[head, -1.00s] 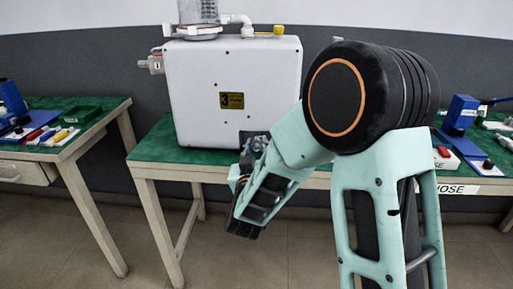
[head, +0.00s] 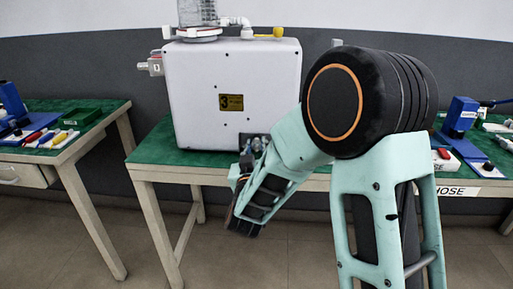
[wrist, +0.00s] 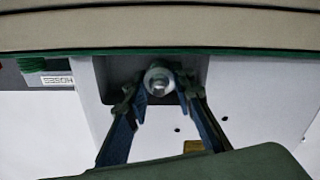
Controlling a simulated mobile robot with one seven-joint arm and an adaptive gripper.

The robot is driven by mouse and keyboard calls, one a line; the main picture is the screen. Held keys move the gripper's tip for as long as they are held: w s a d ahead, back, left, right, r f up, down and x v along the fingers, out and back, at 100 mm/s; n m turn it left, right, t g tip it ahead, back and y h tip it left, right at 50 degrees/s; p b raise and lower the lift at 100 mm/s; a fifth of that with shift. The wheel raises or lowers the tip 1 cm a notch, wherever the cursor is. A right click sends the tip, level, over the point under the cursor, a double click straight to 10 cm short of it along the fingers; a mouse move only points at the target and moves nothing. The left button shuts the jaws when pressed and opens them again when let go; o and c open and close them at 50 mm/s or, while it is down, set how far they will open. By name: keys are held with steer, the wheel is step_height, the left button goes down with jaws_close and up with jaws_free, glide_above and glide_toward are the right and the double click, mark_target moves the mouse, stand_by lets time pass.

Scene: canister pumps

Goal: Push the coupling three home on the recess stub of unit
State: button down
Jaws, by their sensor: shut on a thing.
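The unit (head: 205,95) is a white box marked 3 on the green table. It also shows in the wrist view (wrist: 245,105), where the dark recess (wrist: 107,82) opens in its face. A round light metal coupling (wrist: 158,80) sits at the recess between the fingertips of my gripper (wrist: 160,92). My gripper is shut on it, one blue finger on each side. In the head view my gripper (head: 247,150) is at the unit's lower right corner, partly hidden by my arm. The recess stub is hidden behind the coupling, so I cannot tell how far the coupling is seated.
The green table (head: 150,150) has a bare front strip. A clear canister (head: 197,12) and a yellow-handled fitting (head: 270,33) are on top of the unit. A side table (head: 90,130) at left holds tools and a green tray. A blue device (head: 461,115) stands at right.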

steer(key=c, duration=1.6)
jaws_free()
steer(key=s, duration=1.2)
steer(key=shift+a, duration=0.15)
steer(key=shift+s, duration=0.1)
steer(key=shift+s, duration=0.35)
